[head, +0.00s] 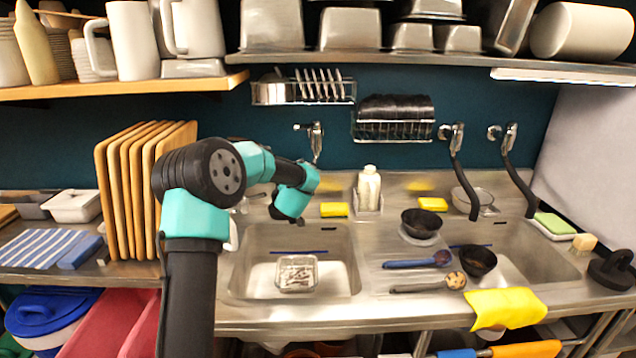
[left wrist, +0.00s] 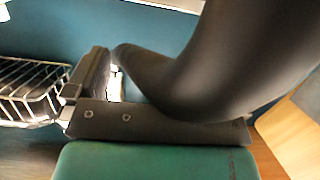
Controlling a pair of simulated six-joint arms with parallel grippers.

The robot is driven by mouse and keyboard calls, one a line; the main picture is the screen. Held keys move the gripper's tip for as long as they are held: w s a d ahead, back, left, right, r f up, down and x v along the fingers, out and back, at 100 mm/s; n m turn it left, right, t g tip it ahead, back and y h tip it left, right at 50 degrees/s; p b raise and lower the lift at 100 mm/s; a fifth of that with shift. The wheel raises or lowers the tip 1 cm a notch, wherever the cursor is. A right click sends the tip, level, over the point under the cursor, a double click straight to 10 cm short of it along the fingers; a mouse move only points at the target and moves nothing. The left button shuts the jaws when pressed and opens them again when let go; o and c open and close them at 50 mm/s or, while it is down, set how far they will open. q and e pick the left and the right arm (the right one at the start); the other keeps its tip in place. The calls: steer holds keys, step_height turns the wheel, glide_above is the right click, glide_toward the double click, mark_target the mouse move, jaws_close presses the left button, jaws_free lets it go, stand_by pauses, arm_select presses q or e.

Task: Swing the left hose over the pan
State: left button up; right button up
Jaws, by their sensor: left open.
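The left tap (head: 315,140) is on the back wall above the left sink basin. Its hose is mostly hidden by my arm in the head view. In the left wrist view a thick black hose (left wrist: 210,60) curves close across the dark jaws of my left gripper (head: 290,216). The gripper is open and the hose is close to the jaws; whether they touch is unclear. A small rectangular pan (head: 297,288) with dark contents stands in the left basin, below and in front of the gripper. My right gripper is not in view.
Two more black hoses, the middle one (head: 461,185) and the right one (head: 516,178), hang from wall taps. A soap bottle (head: 369,188) and yellow sponge (head: 334,210) stand behind the basin. Wooden boards (head: 128,200) stand left. A wire rack (head: 335,92) hangs above.

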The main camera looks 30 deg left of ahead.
arm_select(q)
steer(key=shift+s+d+f, duration=0.45)
steer(key=shift+s+d, duration=0.05)
steer(key=shift+d, duration=0.15)
steer(key=v, duration=0.3)
steer(key=shift+s+a+r, duration=0.1)
steer(key=shift+s+r, duration=0.1)
steer(key=shift+r, duration=0.05)
steer(key=v, duration=0.3)
steer(key=shift+s+r, duration=0.2)
steer(key=shift+s, duration=0.15)
